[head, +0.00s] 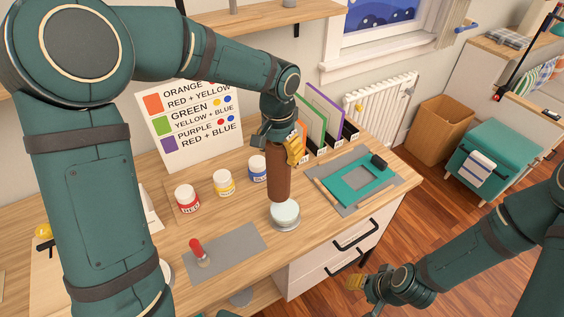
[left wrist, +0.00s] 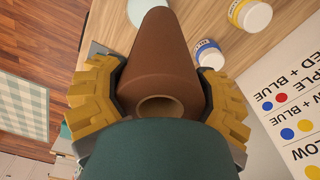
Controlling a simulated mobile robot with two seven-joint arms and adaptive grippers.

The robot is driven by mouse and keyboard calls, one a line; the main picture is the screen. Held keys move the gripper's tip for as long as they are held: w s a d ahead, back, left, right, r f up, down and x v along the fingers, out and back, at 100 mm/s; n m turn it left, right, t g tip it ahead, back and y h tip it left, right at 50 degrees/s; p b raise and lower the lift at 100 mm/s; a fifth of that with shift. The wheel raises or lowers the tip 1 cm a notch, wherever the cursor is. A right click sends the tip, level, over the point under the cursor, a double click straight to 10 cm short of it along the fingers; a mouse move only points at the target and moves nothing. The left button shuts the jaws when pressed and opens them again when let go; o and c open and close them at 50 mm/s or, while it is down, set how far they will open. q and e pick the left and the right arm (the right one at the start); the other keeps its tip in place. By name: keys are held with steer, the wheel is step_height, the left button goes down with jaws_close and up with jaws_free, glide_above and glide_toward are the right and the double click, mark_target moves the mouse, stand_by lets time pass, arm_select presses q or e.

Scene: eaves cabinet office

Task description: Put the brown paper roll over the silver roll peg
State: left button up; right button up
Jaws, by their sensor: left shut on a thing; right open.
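The brown paper roll (head: 279,176) hangs upright in my left gripper (head: 291,150), which is shut around its upper part. In the left wrist view the roll (left wrist: 165,60) lies between the two yellow fingers, its near end showing a hollow core. My right gripper (head: 364,284) is open and empty, low beyond the desk's front edge.
Red (head: 187,198), yellow (head: 223,182) and blue (head: 258,168) paint jars stand behind left of the roll. A teal frame (head: 358,181) lies on the right, before upright coloured folders (head: 315,122).

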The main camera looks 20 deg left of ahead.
arm_select(q)
steer(key=s+a+r+n, duration=0.1)
steer(key=s+a+n, duration=0.3)
steer(key=s, duration=0.8)
steer(key=shift+a+n, duration=0.3)
steer(key=shift+a, duration=0.65)
step_height(320, 180, down, 9)
steer(key=b, duration=0.2)
steer(key=shift+f, duration=0.2)
steer(key=shift+f+b, duration=0.3)
steer(key=shift+b, duration=0.2)
steer(key=o, duration=1.3)
